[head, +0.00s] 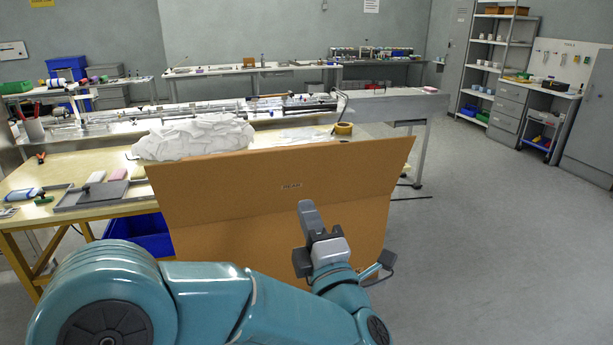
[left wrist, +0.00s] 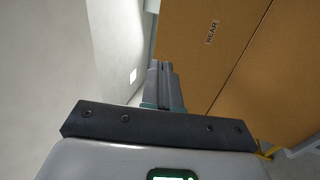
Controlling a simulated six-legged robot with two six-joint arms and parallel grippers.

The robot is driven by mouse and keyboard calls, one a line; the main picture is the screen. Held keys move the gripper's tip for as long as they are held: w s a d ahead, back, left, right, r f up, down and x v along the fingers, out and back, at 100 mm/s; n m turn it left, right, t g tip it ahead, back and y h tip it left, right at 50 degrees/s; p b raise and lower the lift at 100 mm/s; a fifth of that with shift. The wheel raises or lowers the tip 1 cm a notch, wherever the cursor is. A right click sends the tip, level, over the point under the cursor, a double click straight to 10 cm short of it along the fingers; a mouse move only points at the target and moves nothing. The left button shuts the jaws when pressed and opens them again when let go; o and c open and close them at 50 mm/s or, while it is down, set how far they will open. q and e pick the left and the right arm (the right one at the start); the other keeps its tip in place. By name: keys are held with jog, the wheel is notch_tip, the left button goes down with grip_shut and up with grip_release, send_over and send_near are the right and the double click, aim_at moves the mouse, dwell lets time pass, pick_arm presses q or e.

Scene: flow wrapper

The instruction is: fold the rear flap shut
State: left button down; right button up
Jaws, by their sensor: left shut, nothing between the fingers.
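The rear flap (head: 240,180) is a wide brown cardboard panel with a small printed label on it. In the head view it stands up, broad face towards me, its long top edge slanting up to the right. In the left wrist view the flap (left wrist: 190,45) fills the upper right, its label reads REAR, and a crease line runs between it and more cardboard (left wrist: 275,85). My left gripper (head: 308,232) is in front of the cardboard, shut and empty; its fingers (left wrist: 165,85) point along the flap's side in the wrist view. Whether they touch it I cannot tell. My right gripper is out of view.
A yellow-legged workbench (head: 70,171) stands behind and left of the cardboard, with crumpled white sheeting (head: 195,137), a grey tray (head: 95,194) and a tape roll (head: 343,128) around it. A blue bin (head: 140,235) is below. The grey floor (head: 490,250) is clear to the right.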

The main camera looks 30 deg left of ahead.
pick_arm(q)
jog(key=d, duration=0.1)
jog(key=p, duration=0.4)
send_near(291, 160)
jog(key=w+a+r, duration=0.2)
jog(key=a+r, duration=0.2)
jog(key=shift+w+a+r, duration=0.35)
jog(key=shift+w+a, duration=0.1)
jog(key=shift+w, duration=0.05)
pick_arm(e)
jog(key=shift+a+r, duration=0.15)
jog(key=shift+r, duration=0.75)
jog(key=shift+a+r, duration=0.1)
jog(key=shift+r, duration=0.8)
pick_arm(q)
jog(key=shift+a+r, duration=0.1)
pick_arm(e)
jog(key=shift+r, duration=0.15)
